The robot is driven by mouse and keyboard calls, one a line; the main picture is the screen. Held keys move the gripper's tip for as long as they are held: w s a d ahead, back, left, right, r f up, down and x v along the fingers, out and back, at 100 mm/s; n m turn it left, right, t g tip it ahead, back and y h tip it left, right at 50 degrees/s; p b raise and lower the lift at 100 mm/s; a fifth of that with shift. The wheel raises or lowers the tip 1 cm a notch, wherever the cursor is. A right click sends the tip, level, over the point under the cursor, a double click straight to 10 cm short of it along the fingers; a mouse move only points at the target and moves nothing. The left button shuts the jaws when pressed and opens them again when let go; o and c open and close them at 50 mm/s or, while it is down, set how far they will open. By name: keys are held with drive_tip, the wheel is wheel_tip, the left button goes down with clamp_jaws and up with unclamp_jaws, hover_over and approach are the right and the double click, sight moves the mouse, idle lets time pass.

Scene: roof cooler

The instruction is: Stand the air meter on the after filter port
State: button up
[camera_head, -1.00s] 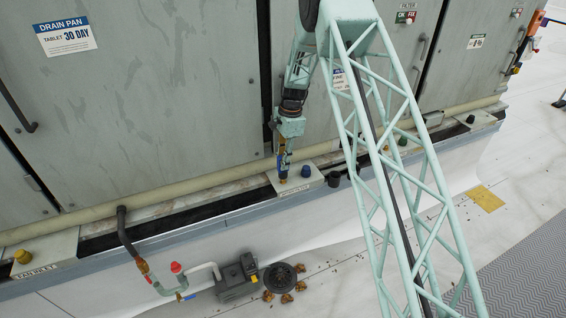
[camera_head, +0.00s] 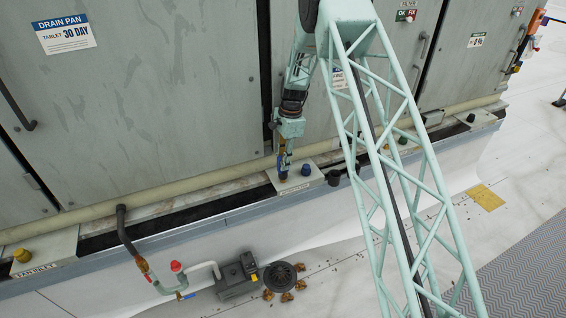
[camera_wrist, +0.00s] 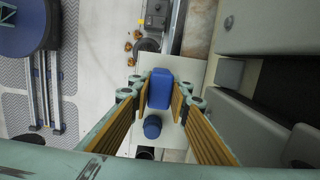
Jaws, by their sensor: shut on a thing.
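The air meter, a blue block, is held between the pads of my gripper; it shows in the wrist view (camera_wrist: 160,88) and small in the head view (camera_head: 283,173). My gripper (camera_head: 284,160) points down above a pale plate (camera_head: 291,186), with its ribbed fingers (camera_wrist: 161,100) shut on the meter. The plate's front label seems to read after filter, but is too small to be sure. The meter's lower end is at or just over the plate; the port under it is hidden, and I cannot tell whether they touch. The meter looks about upright.
A dark blue cap (camera_head: 306,170) stands on the plate close to the right of the meter, also in the wrist view (camera_wrist: 152,127). The grey cabinet (camera_head: 170,100) rises close behind. A dark cup (camera_head: 333,178) is at the plate's right. Another plate with a yellow cap (camera_head: 22,256) lies far left.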

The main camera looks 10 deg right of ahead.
drive_tip(key=shift+f+b, duration=0.4)
drive_tip(key=shift+f, duration=0.75)
idle(0.4)
drive_tip(key=o, duration=1.1)
drive_tip(key=shift+c, duration=0.2)
drive_tip(key=r, duration=0.4)
drive_tip(key=d+r, duration=0.1)
drive_tip(key=r, duration=0.6)
drive_tip(key=shift+w+d+r, duration=0.2)
drive_tip(key=shift+r, duration=0.25)
drive_tip(key=shift+r, duration=0.15)
